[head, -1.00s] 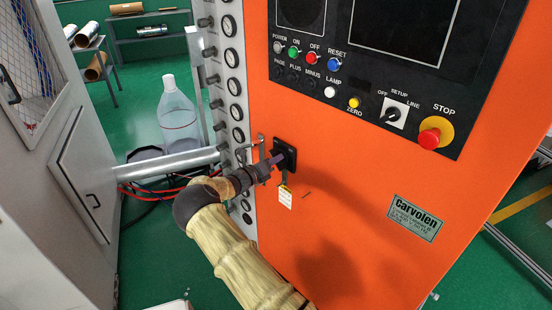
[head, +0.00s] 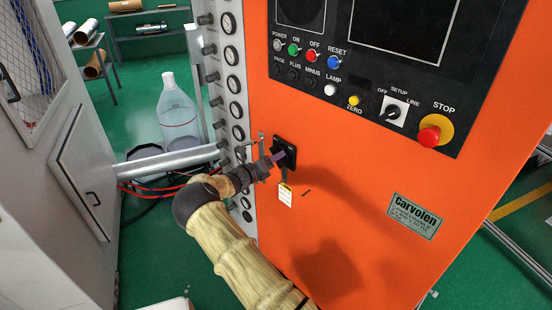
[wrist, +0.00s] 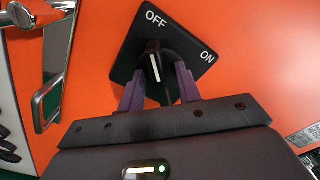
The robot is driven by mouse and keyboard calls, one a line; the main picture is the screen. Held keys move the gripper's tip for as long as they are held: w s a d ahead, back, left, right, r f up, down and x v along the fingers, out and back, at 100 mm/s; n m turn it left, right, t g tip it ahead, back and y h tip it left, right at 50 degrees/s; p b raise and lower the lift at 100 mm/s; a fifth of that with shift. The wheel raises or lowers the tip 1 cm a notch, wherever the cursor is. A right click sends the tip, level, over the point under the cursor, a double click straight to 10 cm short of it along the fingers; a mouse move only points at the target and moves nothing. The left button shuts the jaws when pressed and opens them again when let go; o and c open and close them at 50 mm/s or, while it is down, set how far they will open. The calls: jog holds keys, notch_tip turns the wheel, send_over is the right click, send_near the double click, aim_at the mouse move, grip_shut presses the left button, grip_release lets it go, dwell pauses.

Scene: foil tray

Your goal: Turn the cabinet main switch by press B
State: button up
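The main switch (wrist: 154,66) is a dark knob with a white mark on a square black plate lettered OFF and ON. In the wrist view the white mark points up towards OFF, and ON is at the plate's right corner. In the head view the switch plate (head: 285,153) sits on the orange cabinet (head: 350,200). My gripper (wrist: 160,80) is at the knob, with one purple finger on each side of it. The fingers stand apart, and I cannot tell whether they touch the knob. In the head view my gripper (head: 274,160) partly hides the switch.
A white tag (head: 285,195) hangs below the switch. A metal latch handle (wrist: 52,85) is close on the left in the wrist view. A column of gauges (head: 236,112) runs left of the orange face. A red stop button (head: 429,137) is higher up, right.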

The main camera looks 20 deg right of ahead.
jog(key=b+v, duration=0.3)
jog(key=v, duration=1.4)
jog(key=shift+a, duration=0.15)
jog(key=s+d+f+m+g+y, duration=0.1)
jog(key=s+d+m+g+y, duration=0.3)
jog(key=s+m, duration=0.3)
jog(key=s+d+f+m+g+y, duration=0.1)
jog(key=s+d+m+g+y, duration=0.25)
jog(key=s+m, duration=0.4)
jog(key=s+a+r+m+t+y, duration=0.1)
jog(key=s+a+r+m+y, duration=0.1)
jog(key=s+m, duration=0.3)
jog(key=s+a+r+m+t+y+p, duration=0.1)
jog(key=s+a+r+m+y, duration=0.1)
jog(key=s+m, duration=0.4)
jog(key=s+a+r+m+t+y, duration=0.1)
jog(key=s+a+r+m+y, duration=0.1)
jog(key=s+m+y, duration=0.3)
jog(key=shift+s+a+r+m, duration=0.2)
jog(key=shift+s+r+m, duration=0.45)
jog(key=shift+r, duration=0.25)
jog(key=shift+w, duration=0.15)
